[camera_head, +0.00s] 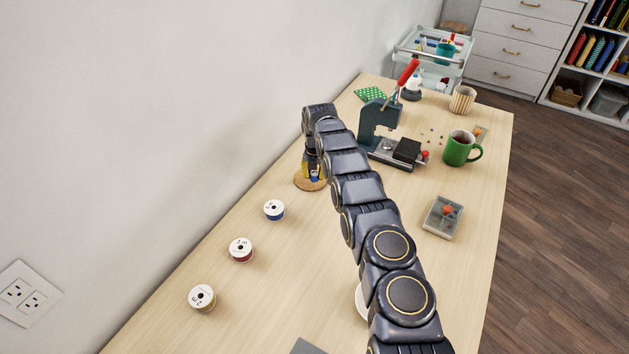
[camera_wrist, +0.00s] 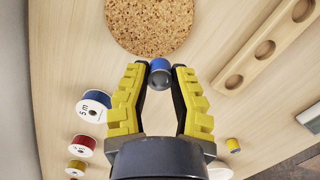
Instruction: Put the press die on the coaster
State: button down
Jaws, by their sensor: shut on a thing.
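The press die (camera_wrist: 159,74), a small cylinder with a blue end and a grey metal body, is between my gripper's yellow-padded fingertips (camera_wrist: 160,76). My gripper is shut on it. The round cork coaster (camera_wrist: 150,22) lies just beyond the die in the wrist view, cut off by the top edge. In the head view the coaster (camera_head: 304,186) lies near the wall side of the table. My gripper (camera_head: 312,172) hangs over its right part there, with the blue of the die (camera_head: 315,176) showing. The height of the die above the table is hard to tell.
Blue (camera_head: 274,210), red (camera_head: 241,249) and pale (camera_head: 202,297) spools stand along the wall side. A wooden rack with round hollows (camera_wrist: 265,50) lies right of the coaster.

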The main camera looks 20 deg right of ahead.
aim_at(314, 181)
jog(key=shift+w+f, duration=0.2)
jog(key=shift+f, duration=1.55)
jog(key=shift+f, duration=0.1)
jog(key=c, duration=1)
grip_release()
jog(key=shift+f, duration=0.1)
jog(key=shift+c, duration=0.2)
